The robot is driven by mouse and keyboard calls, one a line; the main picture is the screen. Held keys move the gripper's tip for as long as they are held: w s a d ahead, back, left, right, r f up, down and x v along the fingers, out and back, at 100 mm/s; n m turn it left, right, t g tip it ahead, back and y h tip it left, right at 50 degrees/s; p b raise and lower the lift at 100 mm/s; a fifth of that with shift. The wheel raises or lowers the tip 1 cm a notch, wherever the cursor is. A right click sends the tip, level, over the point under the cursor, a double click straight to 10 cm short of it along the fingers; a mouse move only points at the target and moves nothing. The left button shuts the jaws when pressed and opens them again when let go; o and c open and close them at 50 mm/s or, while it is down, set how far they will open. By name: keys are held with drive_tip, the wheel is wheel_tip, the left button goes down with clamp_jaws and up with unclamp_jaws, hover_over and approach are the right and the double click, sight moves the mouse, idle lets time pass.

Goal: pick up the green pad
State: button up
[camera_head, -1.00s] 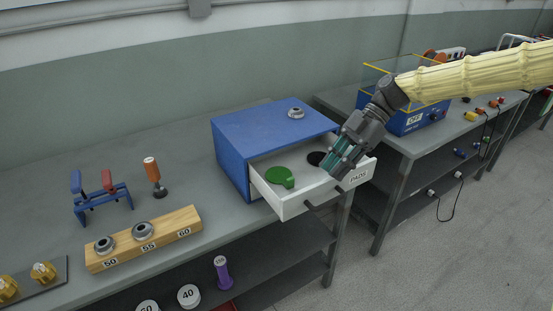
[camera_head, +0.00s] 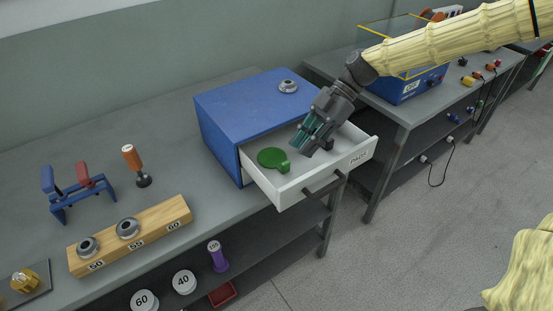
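The green pad (camera_head: 272,158) is a flat round disc with a small upright tab on its near right side. It lies in the left part of the open white drawer (camera_head: 289,196) labelled PADS. The drawer is pulled out of the blue cabinet (camera_head: 246,105) on the grey bench. My gripper (camera_head: 307,146) is over the drawer, to the right of the green pad and apart from it, pointing down and to the left. I cannot tell how wide its teal-padded fingers stand. A dark thing in the drawer is mostly hidden behind my gripper.
A metal ring (camera_head: 288,86) sits on the cabinet top. A wooden block (camera_head: 133,233) with rings, an orange-handled tool (camera_head: 133,164) and a blue stand (camera_head: 76,192) are on the bench at left. A blue machine (camera_head: 409,85) stands on the right-hand bench.

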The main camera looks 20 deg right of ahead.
sight(289, 162)
drive_tip(key=p+x, duration=0.1)
drive_tip(key=x, duration=0.3)
drive_tip(key=shift+a+r, duration=0.15)
drive_tip(key=shift+a, duration=0.1)
drive_tip(key=shift+s+a+f, duration=0.1)
drive_tip(key=shift+a+f, duration=0.15)
drive_tip(key=shift+f, duration=0.15)
clamp_jaws()
